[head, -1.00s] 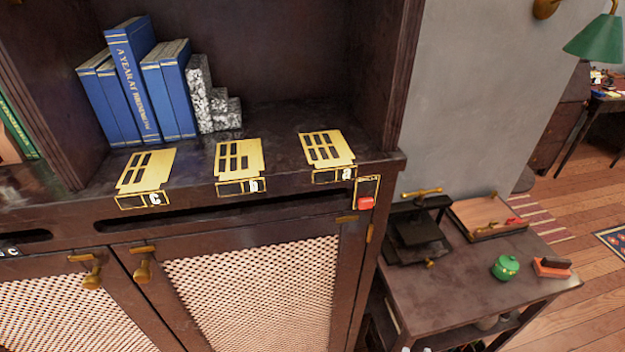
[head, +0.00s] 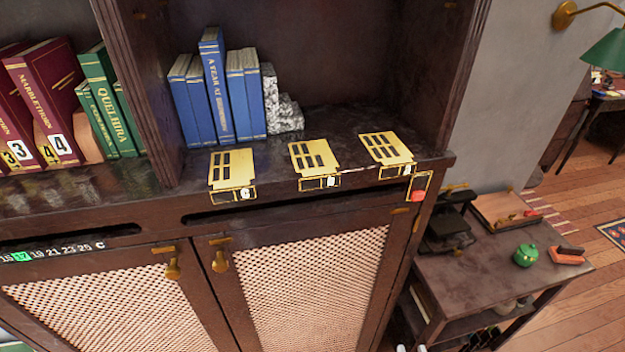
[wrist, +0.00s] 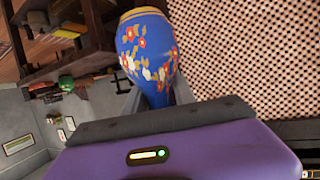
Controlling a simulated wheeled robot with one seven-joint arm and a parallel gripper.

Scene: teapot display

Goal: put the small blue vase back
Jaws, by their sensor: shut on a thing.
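The small blue vase (wrist: 147,50) shows in the wrist view, with red, white and gold flowers and a yellow band at its top edge in the picture. My gripper (wrist: 158,100) is shut on its narrow part, and dark fingers show on either side of it. The vase is held in front of a cabinet door's woven mesh panel (wrist: 250,55). Where the vase meets the fingers is partly hidden by my purple gripper body. Neither the gripper nor the vase shows in the head view.
The cabinet ledge (head: 360,120) carries three brass grid plates (head: 232,168) marked with letters. Blue books (head: 215,90) and a grey stone bookend (head: 282,105) stand behind them. Green and red books stand left. A side table (head: 470,270) at right holds a green pot (head: 526,254).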

